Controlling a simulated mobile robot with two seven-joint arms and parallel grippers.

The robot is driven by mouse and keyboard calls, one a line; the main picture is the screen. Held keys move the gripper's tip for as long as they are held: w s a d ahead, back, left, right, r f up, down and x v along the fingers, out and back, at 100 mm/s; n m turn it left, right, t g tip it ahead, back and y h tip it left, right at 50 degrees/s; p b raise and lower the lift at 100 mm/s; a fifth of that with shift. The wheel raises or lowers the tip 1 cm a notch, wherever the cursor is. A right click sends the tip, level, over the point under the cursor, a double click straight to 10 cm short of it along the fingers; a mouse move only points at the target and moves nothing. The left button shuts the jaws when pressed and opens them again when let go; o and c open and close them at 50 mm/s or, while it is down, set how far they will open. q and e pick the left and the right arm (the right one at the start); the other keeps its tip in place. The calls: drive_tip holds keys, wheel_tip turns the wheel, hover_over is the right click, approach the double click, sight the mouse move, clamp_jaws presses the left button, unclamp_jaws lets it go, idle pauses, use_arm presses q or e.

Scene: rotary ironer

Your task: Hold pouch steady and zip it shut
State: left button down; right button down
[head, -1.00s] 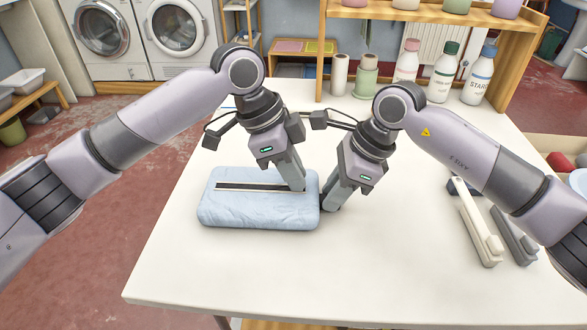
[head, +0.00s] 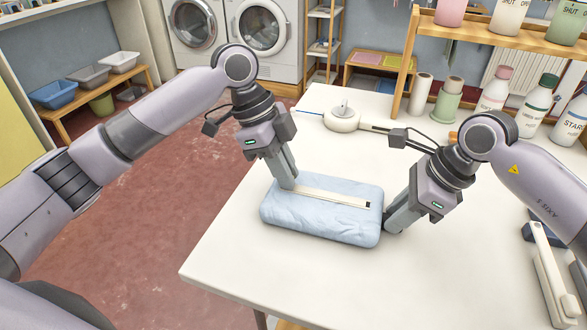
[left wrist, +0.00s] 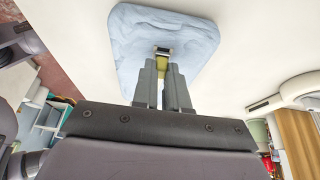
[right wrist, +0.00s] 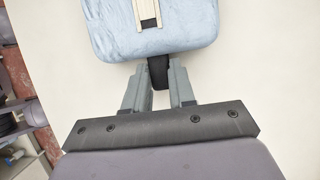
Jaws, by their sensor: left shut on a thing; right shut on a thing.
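The pale blue pouch (head: 322,228) lies flat on the white table. A cream zipper strip (head: 330,196) runs along its top, with a small dark patch at the right end. My left gripper (head: 288,186) is at the strip's left end, shut on the zipper pull; in the left wrist view a yellowish tab (left wrist: 162,68) shows between its fingers below a small metal slider (left wrist: 162,51). My right gripper (head: 389,226) is at the pouch's right end, shut on a dark tab (right wrist: 158,73) that sticks out from the pouch edge.
A white round device (head: 342,118) stands behind the pouch. Bottles (head: 540,102) and rolls stand at the back right under a wooden shelf (head: 505,40). Long white and grey tools (head: 553,270) lie at the right. The table in front of the pouch is clear.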

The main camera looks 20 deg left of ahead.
use_arm(q)
drive_tip(key=shift+a, duration=0.1)
use_arm(e)
drive_tip(key=shift+d, duration=0.1)
use_arm(q)
drive_tip(key=c, duration=1.1)
unclamp_jaws()
drive_tip(key=shift+r, duration=0.1)
drive_tip(key=v, duration=1.1)
drive_tip(key=shift+a+r, duration=0.15)
drive_tip(key=shift+r, duration=0.25)
use_arm(e)
drive_tip(key=c, duration=0.9)
unclamp_jaws()
drive_tip(key=shift+o, duration=0.2)
drive_tip(key=shift+r, duration=0.1)
